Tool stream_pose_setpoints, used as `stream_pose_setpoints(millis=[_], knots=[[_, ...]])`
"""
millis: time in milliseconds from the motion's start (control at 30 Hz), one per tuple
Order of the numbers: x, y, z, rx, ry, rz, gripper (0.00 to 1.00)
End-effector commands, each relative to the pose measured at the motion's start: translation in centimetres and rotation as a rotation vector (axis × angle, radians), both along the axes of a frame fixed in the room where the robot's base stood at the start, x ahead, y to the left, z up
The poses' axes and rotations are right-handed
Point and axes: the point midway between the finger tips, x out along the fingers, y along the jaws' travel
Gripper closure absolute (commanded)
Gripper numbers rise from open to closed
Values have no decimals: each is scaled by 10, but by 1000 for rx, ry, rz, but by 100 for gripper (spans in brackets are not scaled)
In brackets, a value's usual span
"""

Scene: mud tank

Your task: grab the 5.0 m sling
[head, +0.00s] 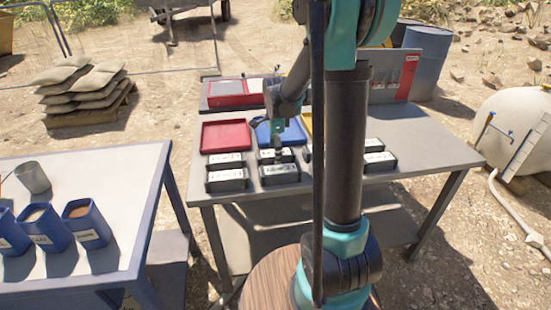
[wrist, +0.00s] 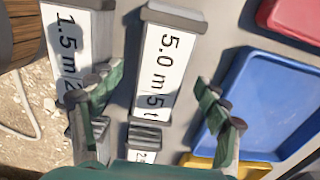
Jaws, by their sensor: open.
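The 5.0 m sling (wrist: 163,65) is a grey block with a white label reading "5.0 m | 5 t", lying flat on a grey table in the wrist view. My gripper (wrist: 158,92) is open, with its green fingers spread to either side of the block's lower part and nothing held. Whether the fingers touch it, I cannot tell. In the head view my gripper (head: 279,155) hangs low over the labelled blocks on the middle table. The labels there are too small to read, and my arm hides part of the rows.
A block labelled "1.5 m" (wrist: 68,45) lies close to the left finger. Another block (wrist: 144,137) sits just below. A blue tray (wrist: 262,100) and a red tray (wrist: 292,18) lie to the right. In the head view, a table with blue cups (head: 88,222) stands left.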

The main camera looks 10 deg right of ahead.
Motion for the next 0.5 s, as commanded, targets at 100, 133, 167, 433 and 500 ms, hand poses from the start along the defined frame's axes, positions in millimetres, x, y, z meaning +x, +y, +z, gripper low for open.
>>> stream_pose_setpoints(millis=[100, 133, 167, 433, 500], knots=[[0, 0, -8, 0, 0, 0, 24], [0, 0, -8, 0, 0, 0, 24], [0, 0, -9, 0, 0, 0, 24], [0, 0, -8, 0, 0, 0, 37], [0, 0, -8, 0, 0, 0, 45]])
